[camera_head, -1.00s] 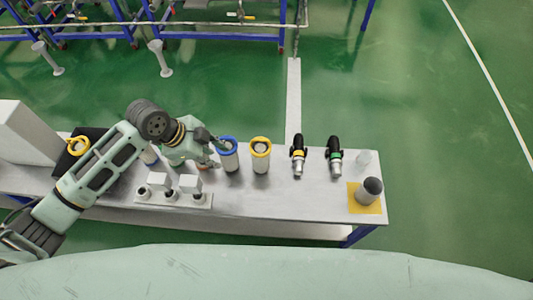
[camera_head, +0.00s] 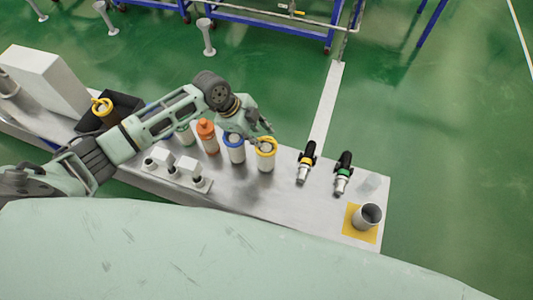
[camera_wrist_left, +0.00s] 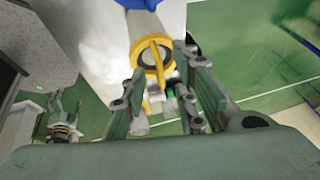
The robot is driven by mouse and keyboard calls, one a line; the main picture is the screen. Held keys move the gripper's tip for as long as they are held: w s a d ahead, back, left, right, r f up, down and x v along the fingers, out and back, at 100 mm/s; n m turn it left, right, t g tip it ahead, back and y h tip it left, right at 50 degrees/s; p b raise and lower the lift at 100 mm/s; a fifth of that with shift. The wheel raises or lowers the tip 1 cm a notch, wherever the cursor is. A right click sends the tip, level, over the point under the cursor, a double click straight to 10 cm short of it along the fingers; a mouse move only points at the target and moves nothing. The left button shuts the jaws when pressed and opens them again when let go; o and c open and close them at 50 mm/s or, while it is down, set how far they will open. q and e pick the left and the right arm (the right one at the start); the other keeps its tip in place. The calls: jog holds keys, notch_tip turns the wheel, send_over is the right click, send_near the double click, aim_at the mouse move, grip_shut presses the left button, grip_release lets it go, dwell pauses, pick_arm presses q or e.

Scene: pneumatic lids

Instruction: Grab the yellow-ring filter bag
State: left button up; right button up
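The yellow-ring filter bag (camera_head: 265,158) is a white cylinder with a yellow top ring, standing upright on the table. In the left wrist view its yellow ring (camera_wrist_left: 152,58) shows a bar across the opening. My left gripper (camera_head: 264,133) is at the ring's far side in the head view. Its fingers (camera_wrist_left: 163,78) are open and apart, with the ring ahead between them; contact cannot be told. What seems to be my right gripper (camera_wrist_left: 66,108) shows small at the left of the wrist view, fingers apart.
Yellow and green-banded black fittings (camera_head: 305,162) lie right. A grey cup (camera_head: 367,216) stands on a yellow pad. A black box (camera_head: 120,104) with another yellow ring is far left.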

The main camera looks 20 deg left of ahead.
pick_arm(q)
jog(key=shift+w+d+f, duration=0.1)
jog(key=shift+d+f, duration=0.2)
jog(key=shift+f, duration=0.25)
jog(key=shift+w+d+f, duration=0.1)
jog(key=shift+d+f, duration=0.05)
jog(key=shift+f, duration=0.1)
jog(key=shift+c, duration=0.3)
grip_shut()
pick_arm(e)
jog(key=shift+w+d, duration=0.25)
jog(key=shift+d, duration=0.15)
